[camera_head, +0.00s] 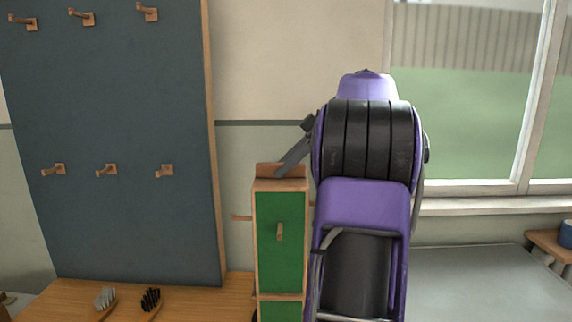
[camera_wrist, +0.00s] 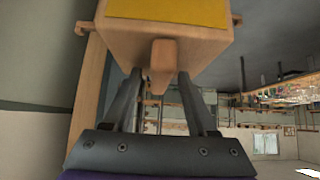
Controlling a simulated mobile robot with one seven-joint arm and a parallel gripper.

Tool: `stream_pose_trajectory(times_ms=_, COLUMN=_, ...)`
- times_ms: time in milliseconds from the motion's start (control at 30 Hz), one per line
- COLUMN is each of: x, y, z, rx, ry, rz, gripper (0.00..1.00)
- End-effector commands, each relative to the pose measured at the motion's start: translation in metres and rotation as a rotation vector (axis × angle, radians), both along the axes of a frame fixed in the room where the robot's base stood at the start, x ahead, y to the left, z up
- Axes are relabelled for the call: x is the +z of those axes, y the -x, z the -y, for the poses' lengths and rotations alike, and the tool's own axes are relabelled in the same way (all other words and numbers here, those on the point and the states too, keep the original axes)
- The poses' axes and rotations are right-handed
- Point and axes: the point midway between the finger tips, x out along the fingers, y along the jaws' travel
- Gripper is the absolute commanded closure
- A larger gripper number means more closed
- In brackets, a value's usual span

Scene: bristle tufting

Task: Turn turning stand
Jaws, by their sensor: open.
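The turning stand (camera_head: 280,245) is an upright wooden-framed block with a green face towards the head camera and a small wooden peg on that face. In the wrist view, the stand (camera_wrist: 202,42) shows a yellow face and a bare wooden end with a stubby wooden peg (camera_wrist: 162,62). My gripper (camera_wrist: 160,76) is open, with one dark finger on each side of this peg. Whether either finger touches it is hard to tell. In the head view, my gripper (camera_head: 282,168) is at the top of the stand, partly hidden by my arm.
A wooden bench (camera_head: 200,298) at the lower left holds a grey-bristled brush (camera_head: 105,298) and a black-bristled brush (camera_head: 151,299). A dark pegboard (camera_head: 110,110) with several wooden hooks stands behind. A grey surface (camera_head: 465,280) at the right looks clear.

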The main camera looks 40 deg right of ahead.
Motion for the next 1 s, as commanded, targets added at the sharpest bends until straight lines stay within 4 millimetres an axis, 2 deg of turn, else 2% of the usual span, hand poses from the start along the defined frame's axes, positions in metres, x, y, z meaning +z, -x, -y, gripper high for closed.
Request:
stream_pose_trajectory(times_ms=233, x=0.000, y=0.000, z=0.001, rx=0.000, ry=-0.001, rz=-0.001, gripper=0.43)
stream_pose_trajectory(times_ms=367, x=0.007, y=0.004, z=0.006, rx=-0.002, ry=0.000, rz=-0.001, gripper=0.43)
stream_pose_trajectory(times_ms=733, x=0.065, y=0.042, z=0.048, rx=-0.003, ry=0.001, rz=0.001, gripper=0.43)
stream_pose_trajectory(times_ms=1000, x=0.080, y=0.054, z=0.061, rx=0.001, ry=0.000, rz=-0.001, gripper=0.43)
